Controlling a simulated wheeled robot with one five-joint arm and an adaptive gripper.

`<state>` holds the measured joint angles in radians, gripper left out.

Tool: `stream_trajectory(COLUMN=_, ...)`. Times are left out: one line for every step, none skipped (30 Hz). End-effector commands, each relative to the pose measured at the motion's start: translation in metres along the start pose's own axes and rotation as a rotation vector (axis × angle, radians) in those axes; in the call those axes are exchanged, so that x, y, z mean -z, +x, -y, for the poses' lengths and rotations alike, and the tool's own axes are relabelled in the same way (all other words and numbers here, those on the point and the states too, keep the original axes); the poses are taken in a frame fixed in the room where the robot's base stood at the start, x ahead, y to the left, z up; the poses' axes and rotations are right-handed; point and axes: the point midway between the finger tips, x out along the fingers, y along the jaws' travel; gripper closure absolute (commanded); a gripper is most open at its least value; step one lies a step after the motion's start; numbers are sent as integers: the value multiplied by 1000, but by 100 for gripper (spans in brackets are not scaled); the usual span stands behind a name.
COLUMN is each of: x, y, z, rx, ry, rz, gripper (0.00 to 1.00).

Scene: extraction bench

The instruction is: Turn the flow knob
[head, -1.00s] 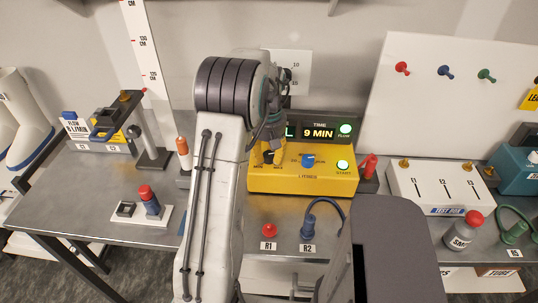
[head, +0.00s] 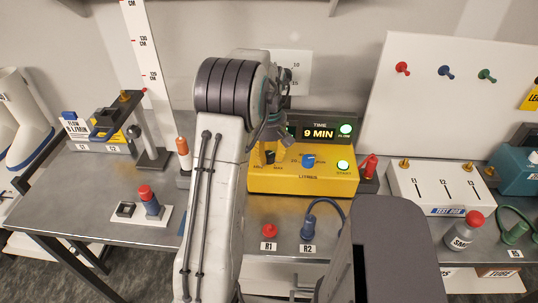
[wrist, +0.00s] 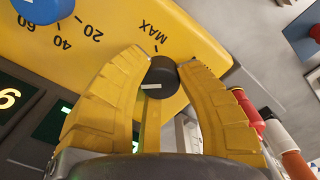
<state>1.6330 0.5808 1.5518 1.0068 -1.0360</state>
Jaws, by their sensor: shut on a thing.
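The yellow control box (head: 300,181) stands on the bench and carries a black knob (wrist: 162,72) and a blue knob (head: 308,161). My gripper (wrist: 165,62) is shut on the black knob, with one yellow finger on each side of it. A white mark shows on the knob's face, and the printed word MAX is just beyond the knob in the wrist view. The blue knob also shows at the upper left there (wrist: 42,8), beside a printed scale, clear of my fingers. In the head view my arm partly hides the box's left side.
A red-handled item (head: 368,166) stands close on the right. Red R1 (head: 269,230) and blue R2 (head: 308,228) parts stand in front.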

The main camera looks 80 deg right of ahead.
Motion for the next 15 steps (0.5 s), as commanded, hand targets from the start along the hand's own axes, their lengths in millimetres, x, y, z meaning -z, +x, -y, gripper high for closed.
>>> stream_trajectory(x=-2, y=3, z=2, rx=8, ry=2, rz=5, gripper=100)
stream_trajectory(x=-2, y=3, z=2, rx=8, ry=2, rz=5, gripper=100)
stream_trajectory(x=-2, y=3, z=2, rx=8, ry=3, rz=5, gripper=100)
stream_trajectory(x=-2, y=3, z=2, rx=9, ry=3, rz=5, gripper=64)
stream_trajectory(x=-2, y=3, z=2, rx=9, ry=3, rz=5, gripper=61)
stream_trajectory(x=-2, y=3, z=2, rx=8, ry=3, rz=5, gripper=58)
stream_trajectory(x=-2, y=2, z=1, rx=7, ry=3, rz=4, gripper=55)
stream_trajectory(x=-1, y=2, z=1, rx=7, ry=3, rz=4, gripper=53)
stream_trajectory(x=-1, y=2, z=1, rx=6, ry=3, rz=3, gripper=49)
stream_trajectory(x=-1, y=2, z=1, rx=5, ry=3, rz=3, gripper=46)
stream_trajectory(x=-1, y=2, z=1, rx=5, ry=3, rz=3, gripper=44)
stream_trajectory(x=-1, y=2, z=1, rx=4, ry=3, rz=3, gripper=41)
stream_trajectory(x=-1, y=1, z=1, rx=4, ry=3, rz=2, gripper=41)
stream_trajectory(x=-1, y=1, z=1, rx=4, ry=3, rz=2, gripper=41)
stream_trajectory(x=-1, y=1, z=1, rx=3, ry=3, rz=2, gripper=41)
